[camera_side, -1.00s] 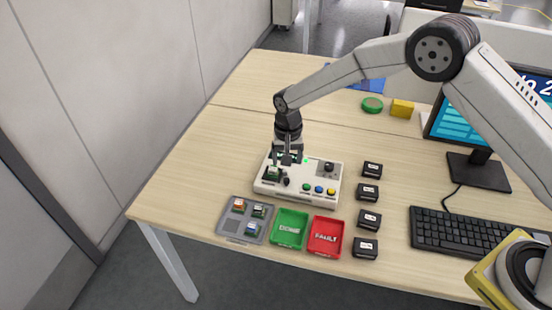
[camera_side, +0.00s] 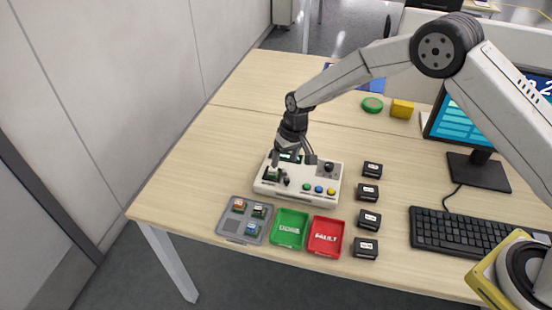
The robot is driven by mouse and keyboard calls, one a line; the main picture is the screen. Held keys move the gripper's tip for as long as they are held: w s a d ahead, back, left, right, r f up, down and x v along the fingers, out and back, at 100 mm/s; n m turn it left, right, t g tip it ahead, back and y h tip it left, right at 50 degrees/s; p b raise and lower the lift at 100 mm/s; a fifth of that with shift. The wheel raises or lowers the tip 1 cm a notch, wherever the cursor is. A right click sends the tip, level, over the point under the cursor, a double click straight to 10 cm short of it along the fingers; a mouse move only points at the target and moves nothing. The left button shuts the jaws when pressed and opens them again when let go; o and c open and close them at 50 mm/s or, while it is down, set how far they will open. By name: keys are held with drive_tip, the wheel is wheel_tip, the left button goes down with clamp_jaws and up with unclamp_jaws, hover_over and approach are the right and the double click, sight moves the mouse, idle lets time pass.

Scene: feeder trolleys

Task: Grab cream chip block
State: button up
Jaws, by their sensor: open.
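My gripper (camera_side: 293,161) is open above the back left part of the white test box (camera_side: 320,175), with nothing seen between its fingers. A grey tray (camera_side: 229,226) at the front left of the table holds several small chip blocks. One is orange-brown (camera_side: 239,205), one is dark green (camera_side: 259,211) and one is blue (camera_side: 252,230). Another dark green block (camera_side: 272,174) sits at the left of the test box. I cannot make out a clearly cream block; the pale block tops are too small to tell apart.
A green tray (camera_side: 289,243) and a red tray (camera_side: 325,252) marked FAULT stand right of the grey tray. Several black labelled blocks (camera_side: 368,193) form a column right of the box. A keyboard (camera_side: 460,230) and monitor lie further right. The left tabletop is clear.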

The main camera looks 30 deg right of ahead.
sight(273, 171)
drive_tip(key=n, duration=0.3)
drive_tip(key=w+d+n+t+y, duration=0.1)
drive_tip(key=shift+w+f+n, duration=0.1)
drive_tip(key=shift+f+n, duration=0.15)
drive_tip(key=shift+n, duration=0.05)
drive_tip(key=shift+w+d+f+n+t, duration=0.1)
drive_tip(key=shift+w+d+n+t, duration=0.25)
drive_tip(key=shift+n, duration=0.6)
drive_tip(key=shift+w+d+f+n+t, duration=0.1)
drive_tip(key=shift+w+d+n+t, duration=0.2)
drive_tip(key=shift+n, duration=0.65)
drive_tip(key=shift+x, duration=1.25)
drive_tip(key=shift+a, duration=0.1)
drive_tip(key=shift+x, duration=2.55)
drive_tip(key=shift+a, duration=0.2)
drive_tip(key=shift+c, duration=0.2)
clamp_jaws()
